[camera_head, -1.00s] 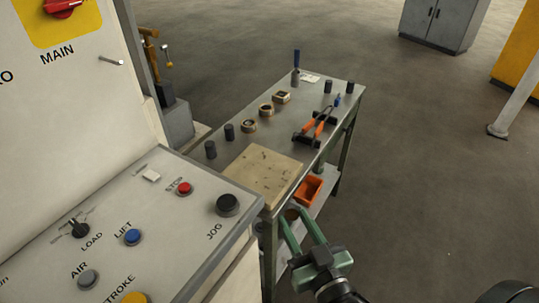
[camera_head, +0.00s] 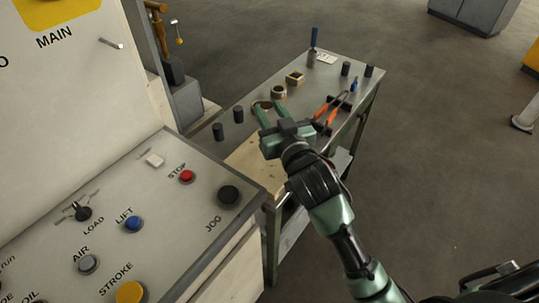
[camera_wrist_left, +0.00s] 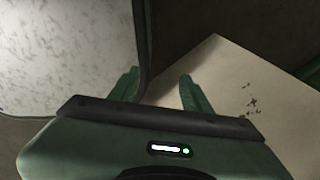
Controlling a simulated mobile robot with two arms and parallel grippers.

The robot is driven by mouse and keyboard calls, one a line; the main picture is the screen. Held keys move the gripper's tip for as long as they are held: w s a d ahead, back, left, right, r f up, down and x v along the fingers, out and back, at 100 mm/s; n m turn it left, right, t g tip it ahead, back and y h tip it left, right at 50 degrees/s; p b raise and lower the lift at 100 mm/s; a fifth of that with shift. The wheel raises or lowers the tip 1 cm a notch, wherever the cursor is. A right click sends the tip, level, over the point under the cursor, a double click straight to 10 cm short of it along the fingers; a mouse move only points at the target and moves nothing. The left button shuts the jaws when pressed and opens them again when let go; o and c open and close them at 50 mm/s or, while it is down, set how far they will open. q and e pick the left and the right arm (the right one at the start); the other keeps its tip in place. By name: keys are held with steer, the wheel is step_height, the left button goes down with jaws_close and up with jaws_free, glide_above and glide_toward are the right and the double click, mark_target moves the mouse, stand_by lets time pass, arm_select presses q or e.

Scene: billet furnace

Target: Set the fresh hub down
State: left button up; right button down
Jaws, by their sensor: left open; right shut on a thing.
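My right gripper (camera_head: 262,108) reaches over the table from the lower right in the head view. It is shut on a hub (camera_head: 262,104), a small brownish ring partly hidden between the green fingertips. I cannot tell whether the hub touches the tabletop. Two similar rings, one (camera_head: 278,91) and another (camera_head: 295,78), stand in a row behind it. My left gripper (camera_wrist_left: 158,92) shows only in the left wrist view, open with nothing seen between its fingers. A pale board with dark marks (camera_wrist_left: 255,100) lies beyond its right finger.
The metal table (camera_head: 325,67) carries dark pegs (camera_head: 218,131), orange-handled tongs (camera_head: 326,108) and a blue-handled tool (camera_head: 314,40). A wooden board (camera_head: 243,157) lies at its near end, partly behind my right arm. The control panel (camera_head: 160,215) stands close at the left.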

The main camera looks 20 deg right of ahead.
steer(key=b, duration=0.1)
glide_above(270, 163)
step_height(270, 163, down, 10)
steer(key=shift+f, duration=0.1)
steer(key=shift+f+b, duration=0.35)
steer(key=shift+f, duration=1.8)
arm_select(q)
steer(key=shift+w+d+f, duration=0.2)
steer(key=shift+f, duration=0.25)
steer(key=shift+w+d+f, duration=0.15)
steer(key=shift+f, duration=0.25)
arm_select(e)
steer(key=shift+f, duration=0.15)
steer(key=c, duration=1.1)
jaws_free()
arm_select(q)
steer(key=shift+a+f, duration=0.1)
steer(key=shift+a, duration=0.05)
arm_select(e)
steer(key=shift+o, duration=0.5)
